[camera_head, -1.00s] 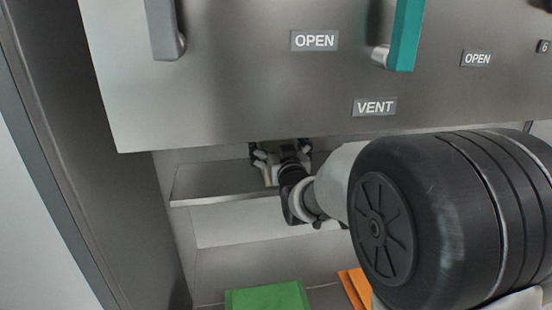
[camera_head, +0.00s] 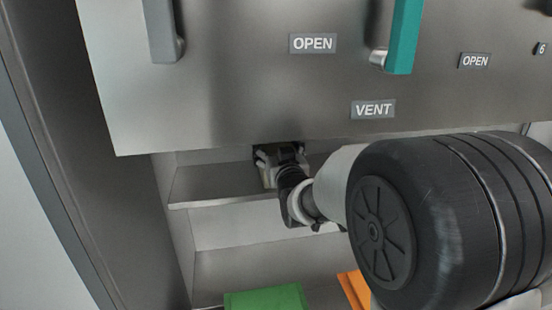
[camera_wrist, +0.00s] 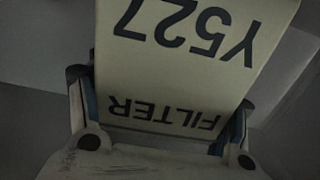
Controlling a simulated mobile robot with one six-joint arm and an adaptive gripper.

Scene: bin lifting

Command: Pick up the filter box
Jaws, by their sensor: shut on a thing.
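The filter box (camera_wrist: 185,70) fills the upper middle of the wrist view. It is pale, with "FILTER" and "Y527" printed upside down on it. My gripper (camera_wrist: 160,125) is shut on it, with one finger on each side of the near end. In the head view my gripper (camera_head: 272,160) is above the upper shelf (camera_head: 215,185), under the edge of the steel panel.
The steel panel (camera_head: 230,90) with "OPEN" and "VENT" labels, a grey handle (camera_head: 163,30) and a teal handle (camera_head: 402,38) hangs over the shelf. A green box (camera_head: 265,299) and an orange item (camera_head: 355,288) are below. The cabinet's side wall (camera_head: 90,140) is at left.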

